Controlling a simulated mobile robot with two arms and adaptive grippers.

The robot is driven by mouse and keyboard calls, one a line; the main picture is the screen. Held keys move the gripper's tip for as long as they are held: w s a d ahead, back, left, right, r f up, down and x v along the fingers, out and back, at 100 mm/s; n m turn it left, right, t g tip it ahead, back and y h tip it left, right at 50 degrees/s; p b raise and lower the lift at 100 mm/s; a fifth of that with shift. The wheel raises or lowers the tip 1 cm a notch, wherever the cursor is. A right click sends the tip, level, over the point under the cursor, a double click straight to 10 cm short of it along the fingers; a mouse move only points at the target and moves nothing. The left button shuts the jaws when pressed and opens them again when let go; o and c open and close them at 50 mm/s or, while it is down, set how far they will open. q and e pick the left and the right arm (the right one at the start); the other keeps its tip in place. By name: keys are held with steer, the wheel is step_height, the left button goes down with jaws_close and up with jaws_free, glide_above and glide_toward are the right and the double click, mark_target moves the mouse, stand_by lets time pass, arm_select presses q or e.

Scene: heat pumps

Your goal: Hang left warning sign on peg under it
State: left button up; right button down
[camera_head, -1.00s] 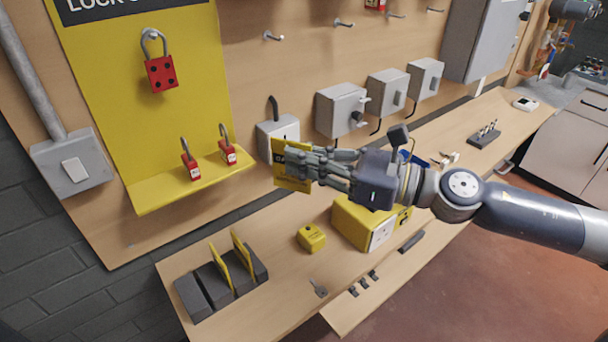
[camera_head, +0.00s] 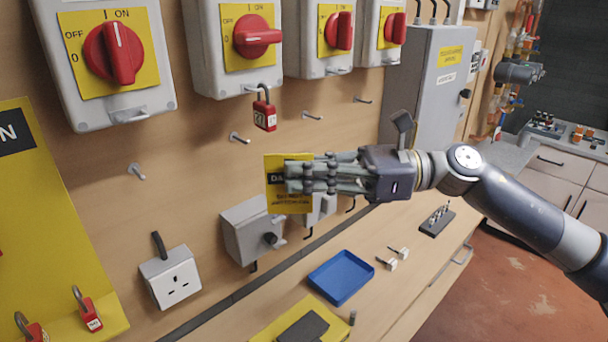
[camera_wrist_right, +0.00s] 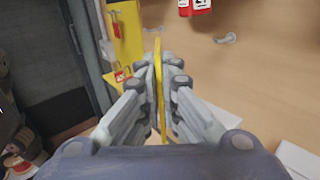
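A yellow warning sign (camera_head: 288,200) with a black band is held upright in my right gripper (camera_head: 300,178). In the right wrist view the sign (camera_wrist_right: 159,85) shows edge-on between the gripper's fingers (camera_wrist_right: 160,95). Metal pegs stick out of the wooden wall: a leftmost peg (camera_head: 136,172), a second peg (camera_head: 238,137) and a third peg (camera_head: 311,116), with another further right. The sign appears below the second and third pegs and touches none visibly. One peg (camera_wrist_right: 225,38) shows right of the sign in the right wrist view. My left gripper is not in view.
Red rotary switches (camera_head: 113,53) on grey boxes line the wall above the pegs. A red padlock (camera_head: 264,112) hangs from the second switch box. Grey boxes (camera_head: 245,230) and a socket (camera_head: 170,277) are below. A blue tray (camera_head: 341,277) lies on the bench.

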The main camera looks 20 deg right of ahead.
steer(key=w+p, duration=0.1)
steer(key=w+a+p, duration=0.1)
steer(key=w+p, duration=0.1)
steer(key=w+a+p, duration=0.1)
steer(key=w+p, duration=0.1)
steer(key=shift+r, duration=0.1)
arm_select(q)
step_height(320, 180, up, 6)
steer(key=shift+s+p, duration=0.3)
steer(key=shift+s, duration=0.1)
arm_select(e)
steer(key=shift+w+a, duration=0.15)
steer(key=shift+w, duration=0.4)
steer(key=shift+w+a, duration=0.15)
steer(key=shift+w, duration=0.35)
arm_select(q)
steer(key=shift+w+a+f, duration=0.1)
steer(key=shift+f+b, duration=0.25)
steer(key=shift+b, duration=0.15)
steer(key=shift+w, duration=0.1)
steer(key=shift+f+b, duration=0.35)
arm_select(e)
steer(key=shift+w+a, duration=0.2)
steer(key=shift+w, duration=0.4)
